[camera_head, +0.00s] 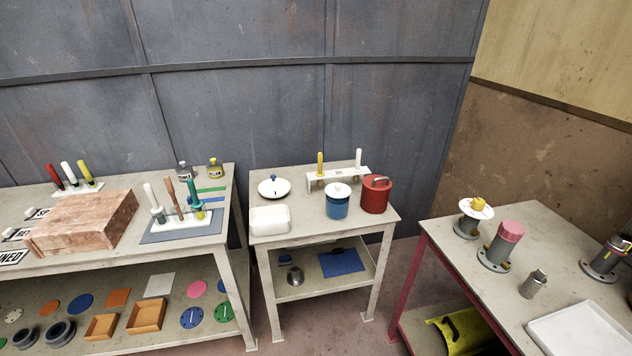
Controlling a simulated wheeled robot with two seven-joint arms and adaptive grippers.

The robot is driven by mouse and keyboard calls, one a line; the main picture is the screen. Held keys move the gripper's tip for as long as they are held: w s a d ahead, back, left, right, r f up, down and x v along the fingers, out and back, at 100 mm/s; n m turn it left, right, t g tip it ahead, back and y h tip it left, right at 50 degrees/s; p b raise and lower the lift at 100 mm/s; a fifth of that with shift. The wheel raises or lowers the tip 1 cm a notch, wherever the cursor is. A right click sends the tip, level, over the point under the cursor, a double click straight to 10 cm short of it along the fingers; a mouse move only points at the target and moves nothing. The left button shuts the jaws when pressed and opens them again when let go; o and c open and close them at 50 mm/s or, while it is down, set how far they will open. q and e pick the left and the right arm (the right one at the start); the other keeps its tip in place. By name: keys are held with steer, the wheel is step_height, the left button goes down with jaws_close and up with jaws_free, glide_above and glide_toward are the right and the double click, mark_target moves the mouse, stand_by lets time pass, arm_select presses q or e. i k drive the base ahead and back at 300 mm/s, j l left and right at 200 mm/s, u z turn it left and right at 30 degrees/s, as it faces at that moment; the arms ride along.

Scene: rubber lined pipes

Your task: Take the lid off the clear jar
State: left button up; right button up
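On the small middle table stands a round blue jar (337,205) with a white lid (338,189) sitting on top, a small knob at its centre. It could be clear walls around blue contents, but I cannot tell at this size. No other jar looks plainly clear. To the left lies a white round dish or lid (274,189) with a blue knob. Neither of my grippers is in view.
The middle table (305,228) also holds a white tray (270,220) at its front left and a rack (339,176) with upright handled tools behind the jar. Its front centre is bare. Benches with a brick block (85,222) and pipe pieces (500,245) stand left and right.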

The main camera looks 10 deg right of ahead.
mark_target(334, 190)
steer(key=i+l+u, duration=0.3)
steer(key=i, duration=0.15)
steer(key=i+l+u, duration=0.25)
steer(key=i, duration=0.15)
